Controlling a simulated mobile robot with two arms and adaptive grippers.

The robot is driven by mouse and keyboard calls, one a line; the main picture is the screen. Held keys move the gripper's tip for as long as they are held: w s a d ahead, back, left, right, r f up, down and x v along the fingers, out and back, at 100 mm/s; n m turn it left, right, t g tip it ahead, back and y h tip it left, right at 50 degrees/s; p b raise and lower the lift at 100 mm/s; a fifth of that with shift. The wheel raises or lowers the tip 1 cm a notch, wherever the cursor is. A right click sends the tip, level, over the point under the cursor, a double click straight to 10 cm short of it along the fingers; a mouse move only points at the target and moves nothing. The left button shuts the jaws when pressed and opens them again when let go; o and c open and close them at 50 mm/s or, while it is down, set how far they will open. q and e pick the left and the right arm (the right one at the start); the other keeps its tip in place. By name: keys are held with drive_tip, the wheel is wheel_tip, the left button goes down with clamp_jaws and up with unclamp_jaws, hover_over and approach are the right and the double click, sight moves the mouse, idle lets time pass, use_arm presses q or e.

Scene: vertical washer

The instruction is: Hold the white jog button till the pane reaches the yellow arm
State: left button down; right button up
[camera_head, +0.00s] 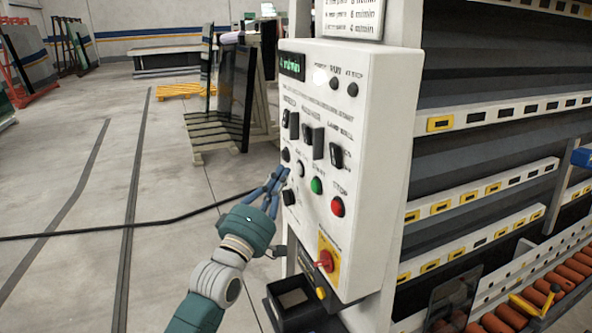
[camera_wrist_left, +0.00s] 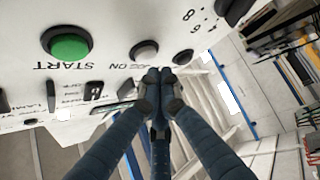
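The white control box (camera_head: 385,150) carries the white jog button (camera_head: 301,169), left of the green start button (camera_head: 317,185). In the left wrist view the pale jog button (camera_wrist_left: 144,53) sits between the green start button (camera_wrist_left: 66,43) and a dark button (camera_wrist_left: 183,57). My left gripper (camera_head: 284,172) is at the panel's left edge. Its fingers (camera_wrist_left: 158,76) are together with nothing seen between them, tips close to the jog button; contact cannot be told. A dark pane (camera_head: 453,299) stands at the roller conveyor, left of the yellow arm (camera_head: 527,305). My right gripper is out of view.
A red stop button (camera_head: 338,206) and a red rotary switch on a yellow plate (camera_head: 327,260) are on the same panel. A black bin (camera_head: 292,299) sits below it. A black cable (camera_head: 110,231) crosses the open floor at left. Orange rollers (camera_head: 565,277) run at lower right.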

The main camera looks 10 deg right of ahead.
use_arm(q)
drive_tip(key=shift+d, duration=0.15)
drive_tip(key=shift+w+d, duration=0.15)
drive_tip(key=shift+d, duration=0.15)
drive_tip(key=shift+w+d, duration=0.1)
drive_tip(key=shift+d, duration=0.35)
idle(3.7)
drive_tip(key=shift+a, duration=0.1)
idle(2.9)
drive_tip(key=shift+s+a, duration=0.3)
drive_tip(key=shift+a, duration=0.45)
